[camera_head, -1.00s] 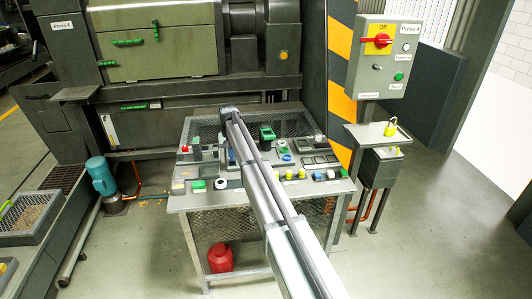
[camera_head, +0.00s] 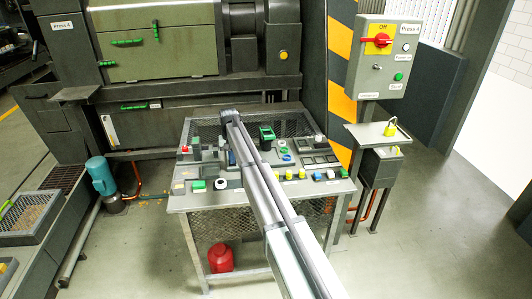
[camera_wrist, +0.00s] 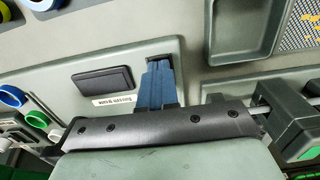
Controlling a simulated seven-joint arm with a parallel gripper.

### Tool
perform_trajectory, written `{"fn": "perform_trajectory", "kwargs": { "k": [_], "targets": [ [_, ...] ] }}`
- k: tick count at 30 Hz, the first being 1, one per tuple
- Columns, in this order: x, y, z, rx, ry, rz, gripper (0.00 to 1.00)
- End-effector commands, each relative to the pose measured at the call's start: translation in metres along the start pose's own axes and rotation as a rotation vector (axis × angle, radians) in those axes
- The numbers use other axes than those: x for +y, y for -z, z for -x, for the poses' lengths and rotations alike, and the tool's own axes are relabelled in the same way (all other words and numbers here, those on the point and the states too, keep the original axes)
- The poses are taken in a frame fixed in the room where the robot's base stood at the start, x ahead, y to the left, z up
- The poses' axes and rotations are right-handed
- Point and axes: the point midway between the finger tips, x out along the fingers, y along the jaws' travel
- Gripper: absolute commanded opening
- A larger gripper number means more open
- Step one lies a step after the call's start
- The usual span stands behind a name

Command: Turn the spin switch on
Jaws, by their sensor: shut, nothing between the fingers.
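In the wrist view a black rocker switch (camera_wrist: 103,80) sits on a grey-green panel (camera_wrist: 75,60), with a small white label beside it. The label is upside down and too small to read, so I cannot tell for sure that this is the spin switch. My gripper (camera_wrist: 158,68) has its blue fingers together and empty, just right of this switch. The fingertips overlap a dark fitting that they mostly hide; I cannot tell whether they touch it. In the head view my arm reaches over the control table (camera_head: 180,203) and covers part of its controls.
The wrist view shows a recessed tray (camera_wrist: 240,30) at upper right and round blue-rimmed parts (camera_wrist: 12,97) at left. In the head view a control box with a red switch (camera_head: 380,41) stands at right, and a red container (camera_head: 220,257) under the table. Floor at right is clear.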

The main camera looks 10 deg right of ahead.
Motion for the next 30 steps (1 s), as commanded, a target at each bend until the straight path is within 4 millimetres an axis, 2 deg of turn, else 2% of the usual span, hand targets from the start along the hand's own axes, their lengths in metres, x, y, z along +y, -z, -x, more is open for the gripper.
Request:
{"fn": "perform_trajectory", "kwargs": {
  "k": [13, 30],
  "targets": [
    [0.000, 0.000, -0.001, 0.000, 0.000, 0.000, 0.00],
    [0.000, 0.000, 0.034, 0.001, 0.000, 0.000, 0.00]
  ]
}}
